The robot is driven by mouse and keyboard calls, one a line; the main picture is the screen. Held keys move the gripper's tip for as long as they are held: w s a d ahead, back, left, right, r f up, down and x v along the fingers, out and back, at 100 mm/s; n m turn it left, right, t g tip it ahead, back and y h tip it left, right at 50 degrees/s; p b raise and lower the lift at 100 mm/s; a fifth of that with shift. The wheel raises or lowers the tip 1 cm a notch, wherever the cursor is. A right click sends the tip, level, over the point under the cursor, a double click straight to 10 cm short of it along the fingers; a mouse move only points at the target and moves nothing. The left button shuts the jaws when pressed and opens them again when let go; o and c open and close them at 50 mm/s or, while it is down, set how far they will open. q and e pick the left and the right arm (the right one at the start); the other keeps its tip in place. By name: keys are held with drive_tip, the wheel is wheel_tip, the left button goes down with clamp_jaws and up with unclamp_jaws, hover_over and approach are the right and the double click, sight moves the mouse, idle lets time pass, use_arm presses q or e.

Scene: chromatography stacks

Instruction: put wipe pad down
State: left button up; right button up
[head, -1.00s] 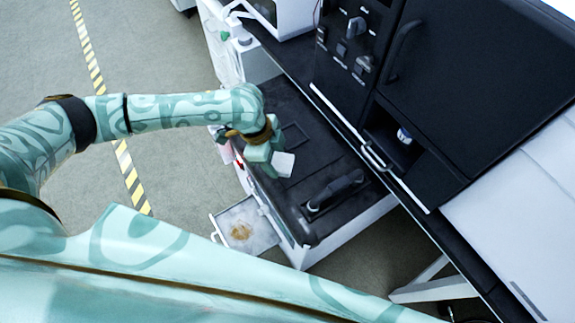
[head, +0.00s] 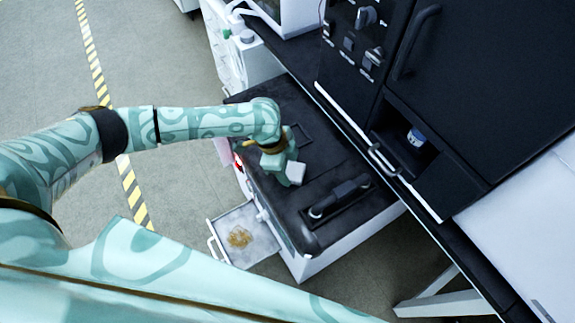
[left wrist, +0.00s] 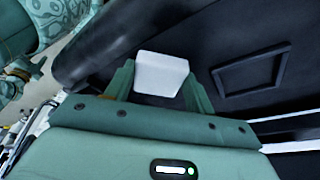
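The wipe pad (head: 295,172) is a small white block at the tip of my left gripper (head: 284,172), over the black top of the low white cabinet. In the left wrist view the pad (left wrist: 161,74) sits between the two green fingers of the gripper (left wrist: 160,82), which are closed on its sides. Whether the pad touches the black top (head: 330,160) cannot be told. A thin dark rectangular frame (left wrist: 251,73) lies on the black surface beside the pad. My right gripper is not in view.
An open drawer (head: 216,226) with a brown stain inside juts from the cabinet's front. A black handled fixture (head: 340,197) lies on the top. A tall black unit (head: 480,85) stands behind, with a small white-and-blue jar (head: 416,137) in its recess.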

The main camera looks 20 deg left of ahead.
use_arm(q)
drive_tip(key=o, duration=0.3)
drive_tip(key=shift+o, duration=0.2)
drive_tip(key=p+v, duration=0.5)
drive_tip(key=v, duration=0.7)
drive_tip(key=shift+r, duration=0.1)
